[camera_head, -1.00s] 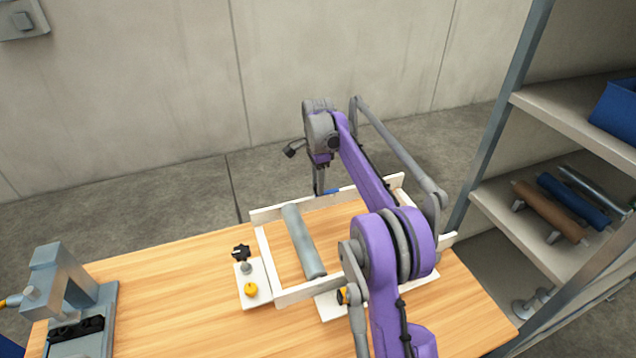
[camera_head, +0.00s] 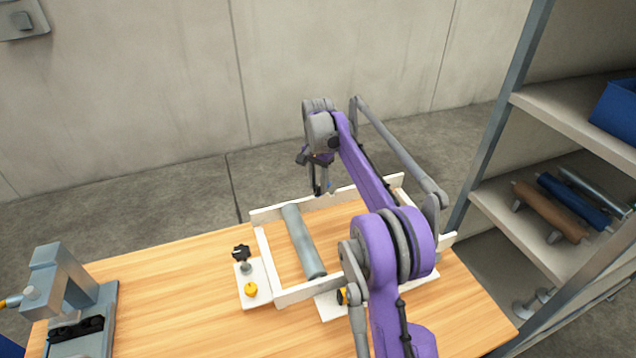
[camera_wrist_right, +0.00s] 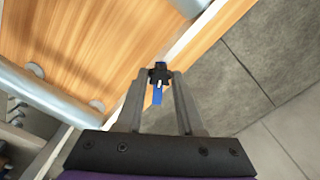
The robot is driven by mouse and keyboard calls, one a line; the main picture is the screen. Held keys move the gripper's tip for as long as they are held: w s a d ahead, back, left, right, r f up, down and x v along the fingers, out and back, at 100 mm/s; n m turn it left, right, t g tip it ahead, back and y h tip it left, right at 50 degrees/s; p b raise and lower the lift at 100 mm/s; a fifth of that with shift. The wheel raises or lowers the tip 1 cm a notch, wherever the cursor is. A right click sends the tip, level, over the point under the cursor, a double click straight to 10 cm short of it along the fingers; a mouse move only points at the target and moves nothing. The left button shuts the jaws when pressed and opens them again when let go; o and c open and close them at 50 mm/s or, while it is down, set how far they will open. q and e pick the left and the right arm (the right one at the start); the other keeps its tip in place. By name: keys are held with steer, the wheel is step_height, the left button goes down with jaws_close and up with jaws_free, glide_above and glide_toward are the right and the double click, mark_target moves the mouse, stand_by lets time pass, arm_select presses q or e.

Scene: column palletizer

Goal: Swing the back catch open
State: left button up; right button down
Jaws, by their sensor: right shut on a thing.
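The back catch is a small blue lever with a black star-shaped knob. In the right wrist view the blue catch (camera_wrist_right: 157,96) lies between my right gripper's fingers, just outside the white rail. In the head view my right gripper (camera_head: 321,190) reaches down at the back rail of the white frame (camera_head: 262,213). It is shut on the back catch, which is mostly hidden there by the fingers. My left gripper is not in view.
A grey roller (camera_head: 303,240) lies across the white frame on the wooden table (camera_head: 180,290). A white plate (camera_head: 253,273) with black and yellow knobs stands left of the frame. A grey fixture (camera_head: 75,295) stands far left. A shelf (camera_head: 530,235) with rollers stands right.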

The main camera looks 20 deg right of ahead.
mark_target(318, 186)
steer(key=shift+n, duration=1.6)
steer(key=c, duration=0.5)
jaws_free()
steer(key=shift+c, duration=0.2)
steer(key=shift+r, duration=0.1)
step_height(318, 186, up, 11)
steer(key=shift+f, duration=0.2)
